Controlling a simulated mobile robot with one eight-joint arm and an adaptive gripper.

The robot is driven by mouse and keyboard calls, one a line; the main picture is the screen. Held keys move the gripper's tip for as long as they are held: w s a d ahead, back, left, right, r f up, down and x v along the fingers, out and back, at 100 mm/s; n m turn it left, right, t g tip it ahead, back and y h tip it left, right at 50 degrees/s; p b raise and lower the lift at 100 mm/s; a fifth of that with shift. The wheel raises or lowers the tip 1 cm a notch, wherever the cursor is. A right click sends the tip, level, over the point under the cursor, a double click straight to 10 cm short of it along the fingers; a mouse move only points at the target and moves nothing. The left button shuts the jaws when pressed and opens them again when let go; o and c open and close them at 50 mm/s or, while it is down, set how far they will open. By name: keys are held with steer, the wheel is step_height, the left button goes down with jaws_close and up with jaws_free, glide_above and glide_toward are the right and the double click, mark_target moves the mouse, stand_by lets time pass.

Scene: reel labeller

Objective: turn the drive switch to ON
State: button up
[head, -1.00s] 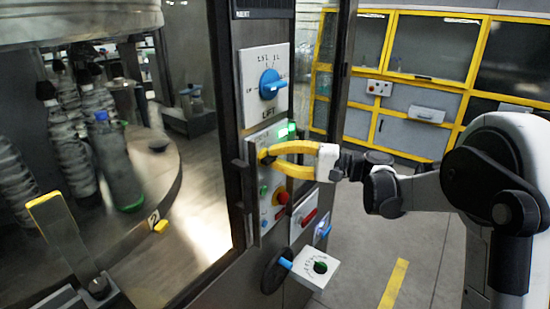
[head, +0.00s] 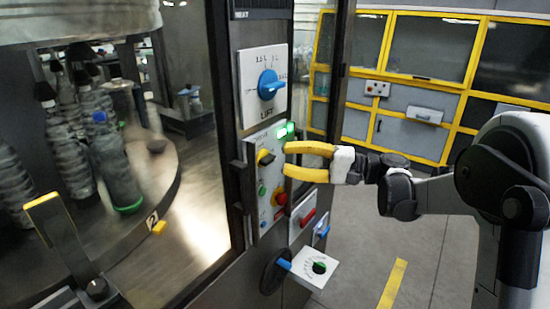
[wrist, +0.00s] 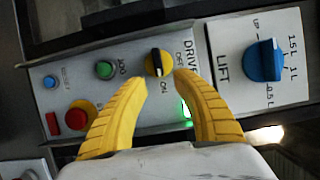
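The drive switch (head: 265,157) is a black knob on a yellow disc on the grey control panel. It also shows in the wrist view (wrist: 158,62), between and beyond my fingertips. In the head view the handle lies roughly sideways. My gripper (head: 287,160) has two yellow fingers, in the wrist view (wrist: 168,88) spread apart with nothing between them. It is just right of the switch in the head view, apart from it.
A blue lift knob (head: 270,84) is above. A green button (wrist: 104,69) and red emergency stop (wrist: 77,117) share the panel. A white dial box (head: 318,268) juts out below. Open floor (head: 360,250) lies to the right.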

steer(key=v, duration=0.8)
steer(key=shift+s+a, duration=0.15)
steer(key=s+a+f+h+b, duration=0.1)
steer(key=s+a+f+h, duration=0.15)
steer(key=s+h, duration=0.2)
steer(key=s+a+f+h+b, duration=0.1)
steer(key=s+a+f+h, duration=0.15)
steer(key=s+f, duration=0.2)
steer(key=s+d+f+n+t+h+b, duration=0.1)
steer(key=s+d+f+h, duration=0.3)
steer(key=s, duration=0.4)
steer(key=s+d+f+n+t+h+b, duration=0.1)
steer(key=s+d+f+n+h, duration=0.1)
steer(key=s+d+f+h, duration=0.3)
steer(key=s+d+h, duration=0.1)
steer(key=s+d, duration=0.1)
steer(key=s, duration=0.1)
steer(key=shift+s+t, duration=0.3)
steer(key=shift+s, duration=0.05)
